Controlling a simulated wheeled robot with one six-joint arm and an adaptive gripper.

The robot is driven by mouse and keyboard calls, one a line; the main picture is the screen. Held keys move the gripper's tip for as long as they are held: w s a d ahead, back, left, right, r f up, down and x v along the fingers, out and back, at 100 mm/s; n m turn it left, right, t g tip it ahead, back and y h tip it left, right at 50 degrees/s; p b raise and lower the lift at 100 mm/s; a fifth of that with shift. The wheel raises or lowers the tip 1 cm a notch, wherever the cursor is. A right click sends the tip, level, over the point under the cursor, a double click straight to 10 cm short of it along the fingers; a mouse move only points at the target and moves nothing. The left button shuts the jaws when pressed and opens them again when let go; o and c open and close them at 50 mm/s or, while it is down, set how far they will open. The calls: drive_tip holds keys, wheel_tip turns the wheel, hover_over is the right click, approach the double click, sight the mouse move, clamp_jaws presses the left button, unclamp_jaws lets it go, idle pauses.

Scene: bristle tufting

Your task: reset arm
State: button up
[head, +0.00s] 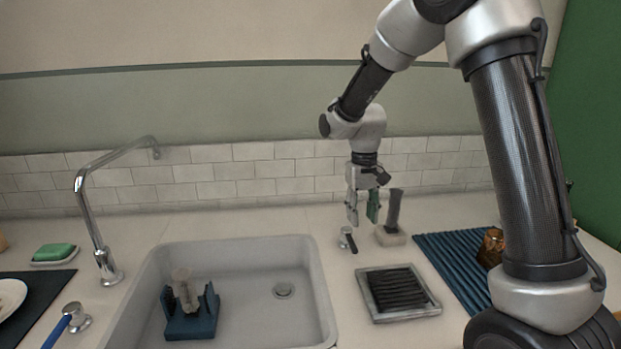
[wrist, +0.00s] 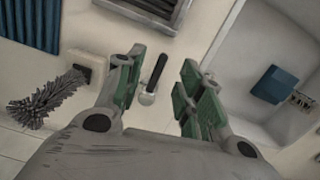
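My gripper (head: 363,207) is raised over the counter behind the sink's right side, pointing down. Its green-padded fingers are spread apart with nothing between them, as the wrist view (wrist: 160,95) also shows. Below it lies a small tap-like handle (head: 347,240), dark and metal, which shows between the fingers in the wrist view (wrist: 154,78), apart from them. A dark bristle brush stands upright in a pale block (head: 390,237) just right of the gripper. In the wrist view the grey bristles (wrist: 48,103) fan out at the left.
A sink (head: 245,265) holds a blue rack (head: 192,318) with a pale item in it. A metal tap (head: 88,215) stands at its left. A black-grilled tray (head: 398,312), a blue ribbed mat (head: 450,268) and an amber jar (head: 491,248) are at right. A green sponge (head: 54,251) lies far left.

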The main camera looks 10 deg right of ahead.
drive_tip(key=s+d+r+t, duration=0.1)
drive_tip(key=s+d+r, duration=0.3)
drive_tip(key=s, duration=0.4)
drive_tip(key=s+d+r+t, duration=0.2)
drive_tip(key=s+d+r, duration=0.2)
drive_tip(key=s+r, duration=0.3)
drive_tip(key=s+d+r+m+t, duration=0.1)
drive_tip(key=s+d+r, duration=0.4)
drive_tip(key=s, duration=0.6)
drive_tip(key=shift+s+r+t, duration=0.2)
drive_tip(key=shift+s+t, duration=0.05)
drive_tip(key=shift+t, duration=0.45)
